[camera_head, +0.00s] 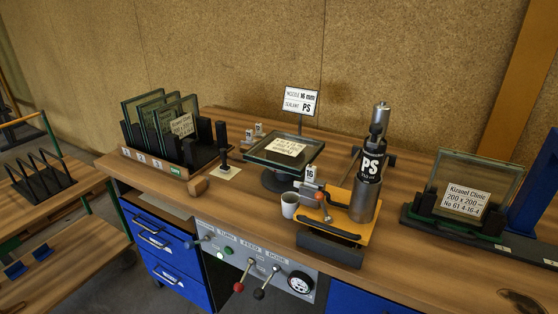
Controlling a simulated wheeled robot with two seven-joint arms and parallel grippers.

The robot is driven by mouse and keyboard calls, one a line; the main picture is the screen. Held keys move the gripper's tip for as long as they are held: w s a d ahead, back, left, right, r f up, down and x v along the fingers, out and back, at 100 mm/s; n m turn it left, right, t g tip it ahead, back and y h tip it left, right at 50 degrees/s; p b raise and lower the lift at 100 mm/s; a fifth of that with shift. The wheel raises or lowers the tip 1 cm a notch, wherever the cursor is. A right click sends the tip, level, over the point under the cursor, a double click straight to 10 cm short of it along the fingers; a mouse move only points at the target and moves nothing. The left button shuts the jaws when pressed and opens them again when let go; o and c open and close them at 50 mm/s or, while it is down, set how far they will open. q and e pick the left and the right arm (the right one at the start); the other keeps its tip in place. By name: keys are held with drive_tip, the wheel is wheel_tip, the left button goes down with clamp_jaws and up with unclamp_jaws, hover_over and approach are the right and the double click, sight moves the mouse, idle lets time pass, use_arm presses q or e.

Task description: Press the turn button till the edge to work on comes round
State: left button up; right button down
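The control panel (262,262) on the bench front carries labels that seem to read TURN, FEED and DOSE. A small green button (228,250) sits under the TURN label. A glass unit (285,150) with a paper label lies nearly flat on the dark round turntable (278,182), with one corner toward the front. Which edge is the one to work on cannot be told. Neither gripper shows in the head view.
A cylinder marked PS (370,170) stands on a yellow plate (345,215), right of the turntable. A white cup (289,204) stands nearby. Levers with red (239,287) and black (258,294) knobs stick out beside the button. Glass racks (165,140) stand left.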

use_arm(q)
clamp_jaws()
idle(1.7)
